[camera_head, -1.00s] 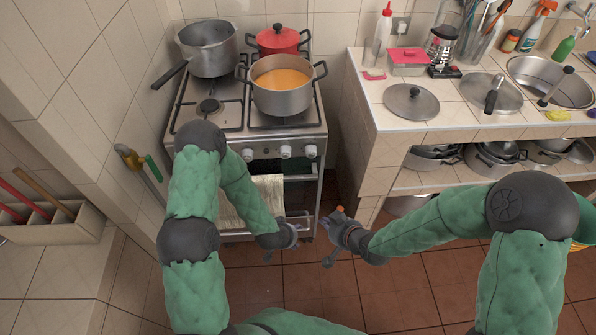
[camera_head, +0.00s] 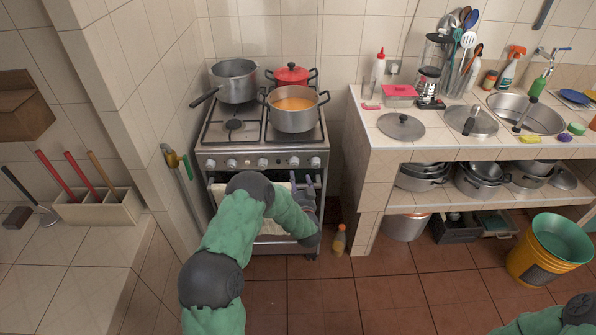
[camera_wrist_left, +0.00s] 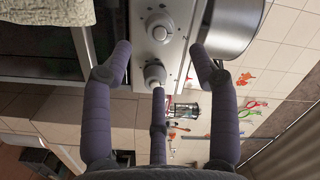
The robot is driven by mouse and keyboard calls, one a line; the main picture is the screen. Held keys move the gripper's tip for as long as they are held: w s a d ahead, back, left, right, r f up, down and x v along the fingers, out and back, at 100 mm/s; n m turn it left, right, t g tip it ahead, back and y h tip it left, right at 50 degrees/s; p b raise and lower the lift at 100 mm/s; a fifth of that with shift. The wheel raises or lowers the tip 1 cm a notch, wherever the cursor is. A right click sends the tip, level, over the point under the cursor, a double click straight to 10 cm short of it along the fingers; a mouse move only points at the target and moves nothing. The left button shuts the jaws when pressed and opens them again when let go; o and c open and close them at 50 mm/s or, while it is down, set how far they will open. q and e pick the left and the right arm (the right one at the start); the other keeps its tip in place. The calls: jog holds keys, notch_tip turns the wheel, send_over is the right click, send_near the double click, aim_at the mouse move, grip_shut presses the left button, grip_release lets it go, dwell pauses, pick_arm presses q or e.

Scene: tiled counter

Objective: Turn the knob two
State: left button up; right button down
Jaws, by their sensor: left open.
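The stove's front panel carries a row of silver knobs. The knobs nearest my left gripper are a right-hand knob (camera_head: 294,161) and the rightmost knob (camera_head: 315,162). My left gripper (camera_head: 308,181) is open and empty, its purple fingers pointing up just below these two knobs. In the left wrist view, the open fingers (camera_wrist_left: 162,62) spread around a near knob (camera_wrist_left: 155,74), which shows between them with no clear contact. A second knob (camera_wrist_left: 160,28) lies beyond it. Which knob is number two is not marked. My right gripper is out of view.
On the stove stand a grey pan (camera_head: 233,82), a red pot (camera_head: 291,75) and a pot of orange soup (camera_head: 294,110). The oven front is below the knobs. A tiled counter (camera_head: 365,150) is to the right. A bottle (camera_head: 339,240) stands on the floor.

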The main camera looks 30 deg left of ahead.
aim_at(295, 166)
pick_arm(q)
jog(key=b+x, duration=0.1)
jog(key=x, duration=0.6)
jog(key=shift+w+a+b, duration=0.25)
jog(key=shift+w+b, duration=0.05)
jog(key=shift+w, duration=0.05)
